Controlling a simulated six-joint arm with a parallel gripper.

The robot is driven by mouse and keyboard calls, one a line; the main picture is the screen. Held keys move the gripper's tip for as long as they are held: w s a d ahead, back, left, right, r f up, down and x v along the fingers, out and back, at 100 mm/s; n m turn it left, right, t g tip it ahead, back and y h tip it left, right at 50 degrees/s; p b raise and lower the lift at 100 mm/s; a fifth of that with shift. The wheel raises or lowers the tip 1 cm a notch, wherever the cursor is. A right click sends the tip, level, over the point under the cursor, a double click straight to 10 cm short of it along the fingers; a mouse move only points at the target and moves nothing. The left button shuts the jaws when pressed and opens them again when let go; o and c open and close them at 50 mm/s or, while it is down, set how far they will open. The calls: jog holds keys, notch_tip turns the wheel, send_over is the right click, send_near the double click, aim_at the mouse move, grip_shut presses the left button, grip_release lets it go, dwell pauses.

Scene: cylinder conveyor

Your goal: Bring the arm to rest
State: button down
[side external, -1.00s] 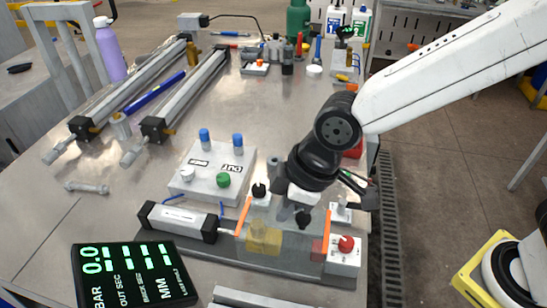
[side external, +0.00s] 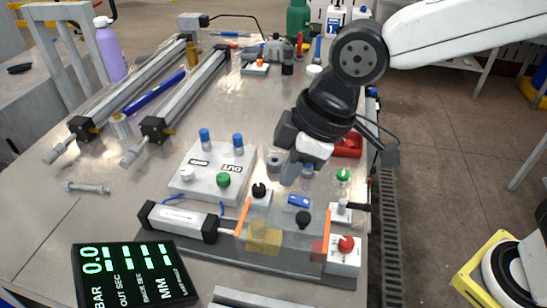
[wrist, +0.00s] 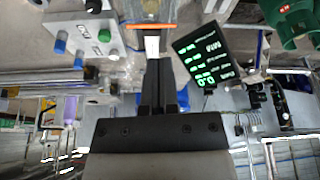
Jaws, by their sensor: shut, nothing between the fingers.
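My gripper (side external: 290,172) hangs above the table, past the far side of the pneumatic cylinder rig. Its fingers are together with nothing between them; they also show shut in the wrist view (wrist: 158,90). The rig has a silver cylinder (side external: 178,221), a clear cover, a yellow block (side external: 263,240) inside, and a red button (side external: 346,243) at the right. My fingers look apart from the rig. My arm reaches in from the upper right.
A control box (side external: 212,172) with blue, white and green knobs stands left of my gripper. A black display (side external: 133,273) with green digits lies in front. A red tray (side external: 348,146) is behind my gripper. Two long rails are at the left, with bottles at the back.

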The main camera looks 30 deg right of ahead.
jog(key=d+f+m+h, duration=0.1)
jog(key=d+f+m, duration=0.2)
jog(key=d, duration=0.6)
jog(key=d+f+m+h, duration=0.1)
jog(key=d+f+m, duration=0.3)
jog(key=d, duration=0.5)
jog(key=s+d+f+m+h, duration=0.1)
jog(key=d+f+m, duration=0.2)
jog(key=d+f, duration=0.4)
jog(key=shift+d+f+m, duration=0.3)
jog(key=shift+d+m, duration=0.1)
jog(key=shift+d, duration=0.55)
